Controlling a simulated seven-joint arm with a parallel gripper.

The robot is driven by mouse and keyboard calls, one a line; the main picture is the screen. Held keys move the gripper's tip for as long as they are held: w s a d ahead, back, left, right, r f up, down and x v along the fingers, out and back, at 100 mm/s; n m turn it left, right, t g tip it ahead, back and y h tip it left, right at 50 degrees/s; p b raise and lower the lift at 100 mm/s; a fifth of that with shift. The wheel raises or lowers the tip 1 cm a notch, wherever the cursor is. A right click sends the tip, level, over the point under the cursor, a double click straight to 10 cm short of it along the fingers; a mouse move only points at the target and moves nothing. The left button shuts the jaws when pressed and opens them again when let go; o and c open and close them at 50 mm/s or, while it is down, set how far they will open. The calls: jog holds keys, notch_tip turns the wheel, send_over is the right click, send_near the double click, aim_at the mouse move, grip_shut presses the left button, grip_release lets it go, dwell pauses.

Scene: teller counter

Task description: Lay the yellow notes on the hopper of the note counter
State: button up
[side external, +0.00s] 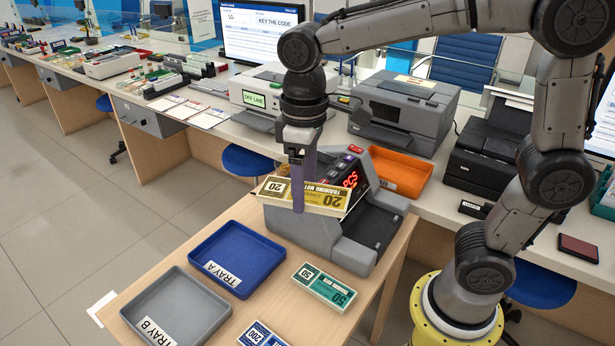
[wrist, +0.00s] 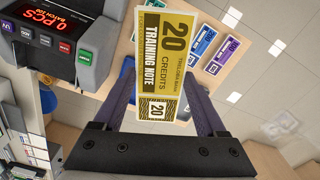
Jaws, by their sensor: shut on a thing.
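My gripper (side external: 299,198) points down and is shut on the yellow notes (side external: 325,198), a bundle marked 20. It holds them level in the air in front of the note counter (side external: 315,240), over its near left part in the side view. In the wrist view the yellow notes (wrist: 165,60) lie between the two fingers, and the note counter (wrist: 95,30) is at the upper left with a red display reading 0 PCS. The bundle and my fingers hide part of the counter's front, and I cannot tell whether the bundle touches it.
Blue tray A (side external: 237,262) and grey tray B (side external: 178,308) stand on the wooden table left of the counter. Green notes (side external: 324,287) and blue notes (side external: 260,335) lie at its front. An orange tray (side external: 400,174) and a grey printer (side external: 403,112) stand behind.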

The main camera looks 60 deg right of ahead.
jog(key=w+d+n, duration=0.2)
jog(key=d+n, duration=0.5)
jog(key=d, duration=0.4)
jog(key=w+d+n, duration=0.3)
jog(key=d+n, duration=0.4)
jog(key=d, duration=0.3)
jog(key=w+d+f, duration=0.1)
jog(key=w+f, duration=0.3)
jog(key=w+d+f, duration=0.2)
jog(key=w+f, duration=0.1)
jog(key=f, duration=0.2)
jog(key=w+d+f, duration=0.2)
jog(key=w+f, duration=0.2)
jog(key=f, duration=0.1)
jog(key=shift+w+d, duration=0.1)
jog(key=shift+w, duration=0.2)
jog(key=shift+w+d+f, duration=0.15)
jog(key=shift+w+f, duration=0.35)
jog(key=shift+f, duration=1.6)
jog(key=shift+f, duration=0.15)
